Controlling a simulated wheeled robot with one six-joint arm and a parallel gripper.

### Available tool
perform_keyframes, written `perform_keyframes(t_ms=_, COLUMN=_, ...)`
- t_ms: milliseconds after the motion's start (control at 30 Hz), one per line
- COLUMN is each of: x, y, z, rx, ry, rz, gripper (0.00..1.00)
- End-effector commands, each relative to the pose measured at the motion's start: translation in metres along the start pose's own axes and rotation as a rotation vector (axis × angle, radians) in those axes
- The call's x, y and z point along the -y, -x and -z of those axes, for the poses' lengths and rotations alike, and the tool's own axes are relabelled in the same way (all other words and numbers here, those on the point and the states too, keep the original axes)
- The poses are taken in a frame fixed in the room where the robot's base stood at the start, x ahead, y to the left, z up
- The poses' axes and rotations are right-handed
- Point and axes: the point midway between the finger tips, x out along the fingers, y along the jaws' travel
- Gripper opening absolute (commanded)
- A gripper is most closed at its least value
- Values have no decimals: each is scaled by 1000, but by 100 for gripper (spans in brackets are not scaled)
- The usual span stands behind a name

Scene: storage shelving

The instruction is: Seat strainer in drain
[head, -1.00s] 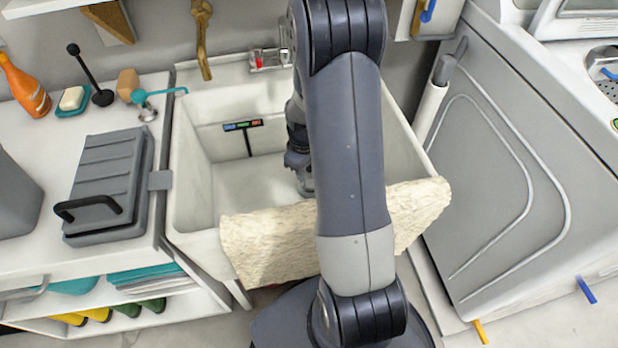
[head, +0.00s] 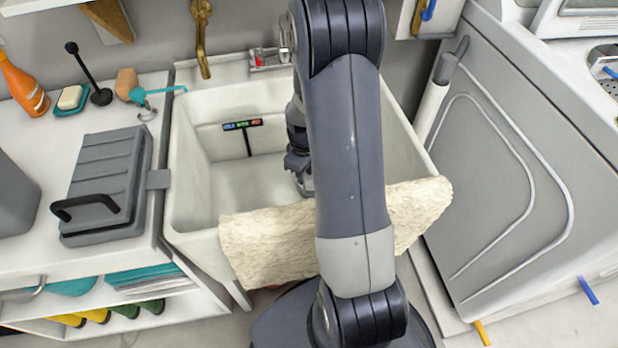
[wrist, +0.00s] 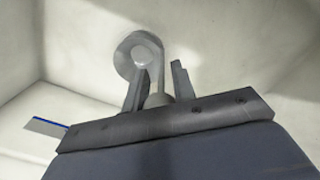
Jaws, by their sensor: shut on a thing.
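My gripper (wrist: 158,80) is low inside the white sink basin (head: 190,160). A round grey ring-shaped piece (wrist: 128,55) shows just beyond the fingertips against the pale basin. I cannot tell whether this ring is the strainer's rim or the drain. In the head view my arm hides most of the gripper and the drain area, so seating and tilt cannot be judged.
A cream towel (head: 265,245) hangs over the sink's front edge. A brass tap (head: 201,40) is above the back left. The counter with a grey lidded box (head: 105,180) is left; a grey machine (head: 520,180) is right.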

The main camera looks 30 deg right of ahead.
Motion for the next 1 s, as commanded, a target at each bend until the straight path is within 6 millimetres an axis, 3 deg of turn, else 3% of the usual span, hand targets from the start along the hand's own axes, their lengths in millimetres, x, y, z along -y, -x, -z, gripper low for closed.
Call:
perform_keyframes(t_ms=567, x=0, y=-7, z=0, rx=0, ry=0, rz=0, gripper=0)
perform_keyframes(t_ms=600, x=0, y=-7, z=0, rx=0, ry=0, rz=0, gripper=29)
perform_keyframes(t_ms=867, x=0, y=-7, z=0, rx=0, ry=0, rz=0, gripper=50)
perform_keyframes(t_ms=1000, x=0, y=-7, z=0, rx=0, ry=0, rz=0, gripper=51)
